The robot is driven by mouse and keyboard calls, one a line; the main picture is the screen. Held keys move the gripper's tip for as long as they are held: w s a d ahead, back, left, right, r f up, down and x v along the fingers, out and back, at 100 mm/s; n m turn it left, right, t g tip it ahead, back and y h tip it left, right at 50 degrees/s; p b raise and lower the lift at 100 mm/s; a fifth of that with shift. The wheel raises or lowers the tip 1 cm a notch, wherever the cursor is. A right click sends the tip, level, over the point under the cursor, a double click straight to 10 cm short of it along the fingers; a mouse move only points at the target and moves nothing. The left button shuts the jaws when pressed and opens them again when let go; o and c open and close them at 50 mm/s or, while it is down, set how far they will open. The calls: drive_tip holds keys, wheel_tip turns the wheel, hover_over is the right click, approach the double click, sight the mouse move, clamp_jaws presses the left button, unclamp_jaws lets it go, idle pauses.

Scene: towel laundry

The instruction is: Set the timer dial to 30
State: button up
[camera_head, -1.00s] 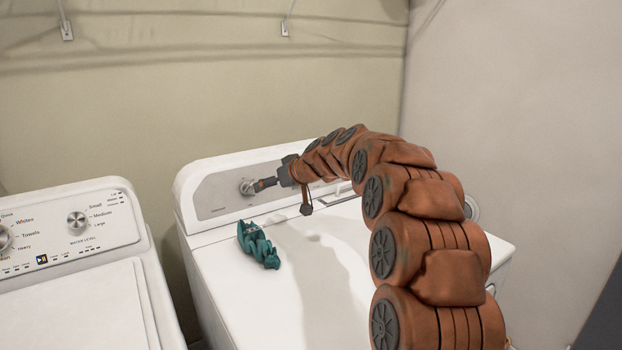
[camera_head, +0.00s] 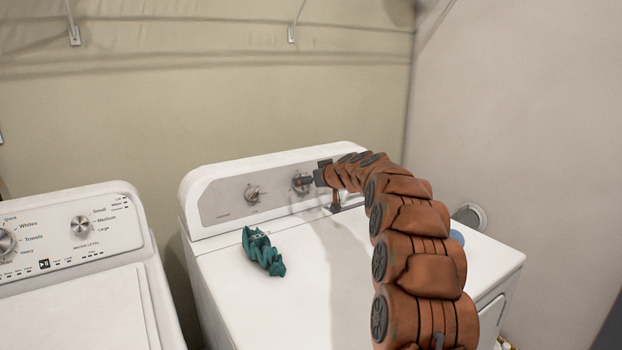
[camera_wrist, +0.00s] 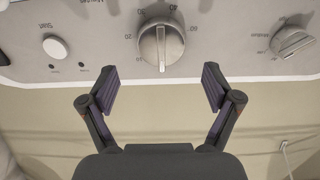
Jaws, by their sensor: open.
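The timer dial (camera_wrist: 161,47) is a round silver knob with a raised grip bar, on the grey control panel of the white machine. In the head view the dial (camera_head: 301,183) is at the panel's middle, partly behind my gripper. My gripper (camera_wrist: 160,84) is open and empty, its two fingers apart on either side of the dial and just short of it. They do not appear to touch it.
Another knob (camera_wrist: 292,41) and a round Start button (camera_wrist: 55,47) flank the dial. A crumpled teal cloth (camera_head: 262,251) lies on the machine's white top (camera_head: 315,285). A second white machine (camera_head: 75,265) stands at left. A wall closes the right side.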

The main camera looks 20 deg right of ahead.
drive_tip(key=shift+p+x, duration=0.75)
drive_tip(key=shift+x, duration=1.5)
drive_tip(key=shift+w+f, duration=0.1)
drive_tip(key=shift+w, duration=0.15)
drive_tip(key=shift+c, duration=0.2)
